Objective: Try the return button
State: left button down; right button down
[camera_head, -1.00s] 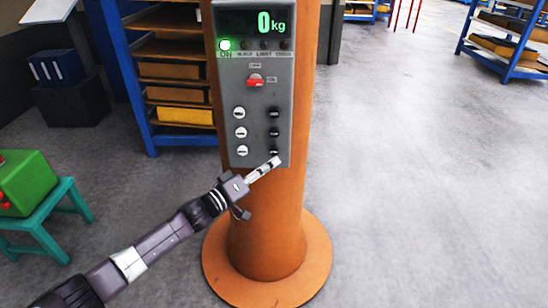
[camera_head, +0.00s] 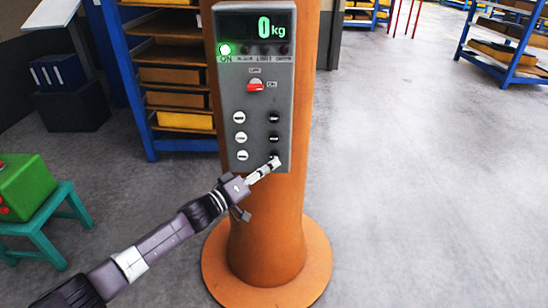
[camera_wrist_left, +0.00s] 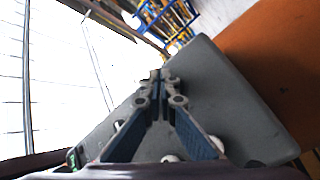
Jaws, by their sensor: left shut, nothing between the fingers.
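A grey control panel (camera_head: 237,100) is mounted on an orange column. Its display (camera_head: 257,25) reads 0 kg, and a green lamp (camera_head: 225,49) is lit beside the word ON. A red switch (camera_head: 255,86) sits below the lamps. Under it are a column of white buttons (camera_head: 240,137) and a column of black buttons (camera_head: 274,117); their labels are too small to read. My left gripper (camera_head: 276,162) is shut and empty, its tip at the lowest black button, which it mostly hides. Contact cannot be told. In the left wrist view the shut fingers (camera_wrist_left: 158,84) lie over the panel (camera_wrist_left: 215,95).
The orange column (camera_head: 268,230) has a wide round base (camera_head: 318,265). A blue shelf rack (camera_head: 126,75) with trays stands behind it at left. A green box (camera_head: 25,182) rests on a teal stool (camera_head: 52,205) at the left. The floor at right is clear.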

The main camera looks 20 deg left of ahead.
pick_arm(q)
jog(key=shift+w, duration=0.1)
dwell(0.6)
jog(key=shift+w+a, duration=0.1)
jog(key=shift+w, duration=0.25)
jog(key=shift+w+a, duration=0.15)
jog(key=shift+w, duration=0.25)
dwell(0.6)
dwell(0.9)
dwell(1.5)
